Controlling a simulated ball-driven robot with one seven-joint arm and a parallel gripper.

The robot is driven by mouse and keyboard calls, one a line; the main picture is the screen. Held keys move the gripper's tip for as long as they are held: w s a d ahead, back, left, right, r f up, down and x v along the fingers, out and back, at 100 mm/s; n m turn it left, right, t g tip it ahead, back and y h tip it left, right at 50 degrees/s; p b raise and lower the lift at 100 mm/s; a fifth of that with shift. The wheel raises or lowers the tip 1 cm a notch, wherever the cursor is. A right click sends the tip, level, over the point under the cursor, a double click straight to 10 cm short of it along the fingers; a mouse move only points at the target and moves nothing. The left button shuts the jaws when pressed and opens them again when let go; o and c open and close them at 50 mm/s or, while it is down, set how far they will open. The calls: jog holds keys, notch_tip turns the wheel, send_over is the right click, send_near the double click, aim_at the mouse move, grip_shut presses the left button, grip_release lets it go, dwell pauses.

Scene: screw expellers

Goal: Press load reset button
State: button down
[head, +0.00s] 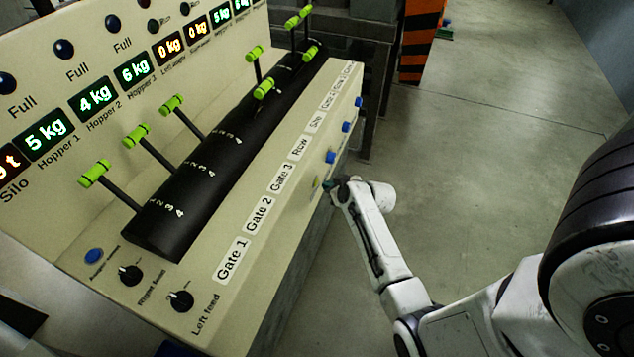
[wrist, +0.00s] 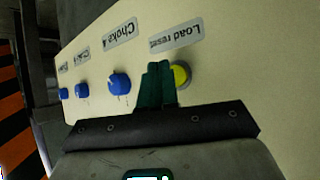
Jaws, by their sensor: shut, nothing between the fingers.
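The load reset button (wrist: 182,75) is a round yellow button on the panel's front face, below the "Load reset" label (wrist: 175,34) in the wrist view. My gripper (wrist: 158,70) is shut and empty, its dark green fingers together. The fingertips overlap the left edge of the button in the wrist view; I cannot tell whether they touch it. In the head view my gripper (head: 330,186) is close to the front face of the control panel (head: 235,285). The button is too small there to make out clearly.
Several blue knobs (wrist: 119,83) sit in a row left of the fingers in the wrist view. The panel top holds green-handled levers (head: 137,134), weight displays (head: 95,97) and black knobs (head: 131,275). An orange-and-black striped post (head: 421,40) stands behind. The floor (head: 480,160) to the right is clear.

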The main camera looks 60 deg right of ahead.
jog(key=shift+w, duration=0.15)
jog(key=shift+w, duration=0.3)
jog(key=shift+w, duration=0.45)
dwell(1.1)
jog(key=shift+s, duration=0.85)
jog(key=s+b, duration=0.1)
jog(key=s, duration=0.4)
jog(key=shift+d, duration=0.2)
dwell(0.8)
